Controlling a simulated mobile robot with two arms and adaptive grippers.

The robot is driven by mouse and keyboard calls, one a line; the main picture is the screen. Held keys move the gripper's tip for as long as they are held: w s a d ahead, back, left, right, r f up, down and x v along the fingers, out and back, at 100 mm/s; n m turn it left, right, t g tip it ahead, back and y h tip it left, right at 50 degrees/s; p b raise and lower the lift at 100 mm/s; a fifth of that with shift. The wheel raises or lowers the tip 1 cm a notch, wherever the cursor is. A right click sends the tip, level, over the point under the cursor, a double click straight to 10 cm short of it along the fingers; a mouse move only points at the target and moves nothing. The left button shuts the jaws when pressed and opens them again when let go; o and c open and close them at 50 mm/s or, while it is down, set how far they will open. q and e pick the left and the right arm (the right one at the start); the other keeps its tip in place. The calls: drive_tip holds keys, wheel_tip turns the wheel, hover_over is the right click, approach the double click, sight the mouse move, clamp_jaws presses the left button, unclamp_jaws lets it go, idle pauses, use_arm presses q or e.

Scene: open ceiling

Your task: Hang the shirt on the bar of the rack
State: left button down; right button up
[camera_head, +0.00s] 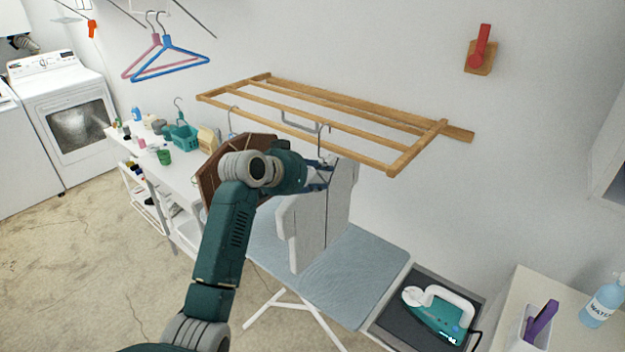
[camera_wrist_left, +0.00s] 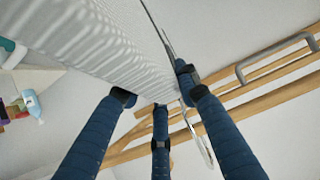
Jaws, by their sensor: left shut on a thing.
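The white-grey shirt (camera_head: 305,235) hangs upright from a hanger below the wooden wall rack (camera_head: 425,145), above the ironing board. My left gripper (camera_head: 325,175) is shut at the top of the shirt, near the hanger. The hanger's hook (camera_head: 324,132) rises to the rack's front bar; I cannot tell whether it is over the bar. In the left wrist view, the gripper's fingers (camera_wrist_left: 157,95) close around the hanger and striped cloth of the shirt (camera_wrist_left: 95,40). The hook (camera_wrist_left: 207,152) and the rack's wooden bars (camera_wrist_left: 255,92) show beyond. My right gripper is not seen.
A brown garment (camera_head: 207,180) hangs on a hanger at the rack's left part, behind my arm. The ironing board (camera_head: 355,275) is below, with an iron (camera_head: 435,312) at its right end. Blue and pink hangers (camera_head: 168,65) hang at the upper left.

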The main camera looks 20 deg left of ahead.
sight(292, 200)
use_arm(q)
drive_tip(key=shift+f+b, duration=0.85)
drive_tip(key=shift+f, duration=1.1)
drive_tip(key=c, duration=1.2)
unclamp_jaws()
drive_tip(key=shift+f, duration=0.1)
drive_tip(key=v, duration=1.2)
drive_tip(key=shift+s, duration=0.1)
